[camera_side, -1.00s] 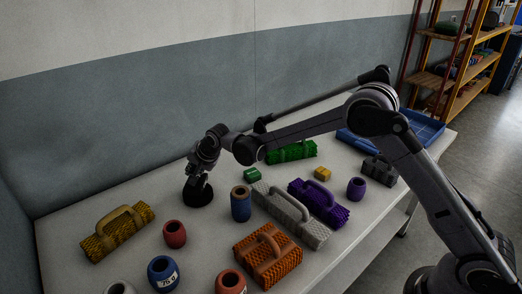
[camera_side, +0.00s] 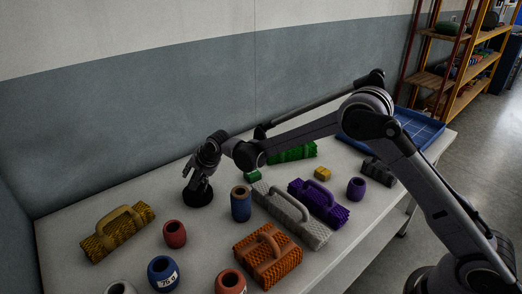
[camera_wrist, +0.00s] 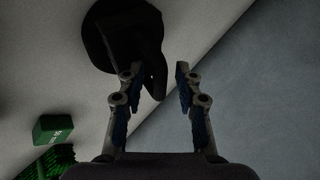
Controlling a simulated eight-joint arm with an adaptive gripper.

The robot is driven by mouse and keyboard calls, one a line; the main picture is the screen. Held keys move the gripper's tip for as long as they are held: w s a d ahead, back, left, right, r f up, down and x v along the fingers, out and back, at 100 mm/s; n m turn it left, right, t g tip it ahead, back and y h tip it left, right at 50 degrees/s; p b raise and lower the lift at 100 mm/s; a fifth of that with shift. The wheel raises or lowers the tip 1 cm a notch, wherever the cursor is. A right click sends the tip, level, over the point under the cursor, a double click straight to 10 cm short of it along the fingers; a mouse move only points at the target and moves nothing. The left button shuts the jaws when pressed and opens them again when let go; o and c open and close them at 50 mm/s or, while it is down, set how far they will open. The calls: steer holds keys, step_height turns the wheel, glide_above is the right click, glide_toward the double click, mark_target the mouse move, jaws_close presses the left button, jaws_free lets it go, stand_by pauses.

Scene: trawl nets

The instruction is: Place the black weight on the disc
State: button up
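A black round object (camera_side: 198,199) stands at the back left of the table, and it also shows in the wrist view (camera_wrist: 97,35). A dark part rises from its round base and points toward my fingers. I cannot tell whether this is the weight, the disc or both. My gripper (camera_side: 199,182) is just above it. In the wrist view my gripper (camera_wrist: 154,71) is open, with the tip of the dark part between or just beyond the fingers. A dark grey-black handled block (camera_side: 378,171) lies at the table's right end.
A blue cylinder (camera_side: 240,207) stands right of my gripper, a red one (camera_side: 174,235) in front. Handled yellow (camera_side: 118,235), white (camera_side: 290,216), orange (camera_side: 268,258) and purple (camera_side: 320,203) bundles lie around. A green block (camera_wrist: 53,128) shows in the wrist view. The wall is close behind.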

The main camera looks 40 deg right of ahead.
steer(key=s+d+r+n, duration=0.1)
steer(key=s+d+r, duration=0.2)
steer(key=s+r, duration=0.5)
steer(key=s+d+r+n, duration=0.2)
steer(key=s+d+r, duration=0.2)
steer(key=s+r, duration=0.3)
steer(key=s+d+n, duration=0.3)
steer(key=s+d, duration=0.1)
steer(key=s, duration=0.8)
steer(key=s+d+f+n+h, duration=0.1)
steer(key=s+d+n, duration=0.3)
steer(key=s, duration=0.8)
steer(key=shift+s+d+f, duration=0.2)
steer(key=shift+s+d, duration=0.15)
steer(key=shift+d, duration=0.05)
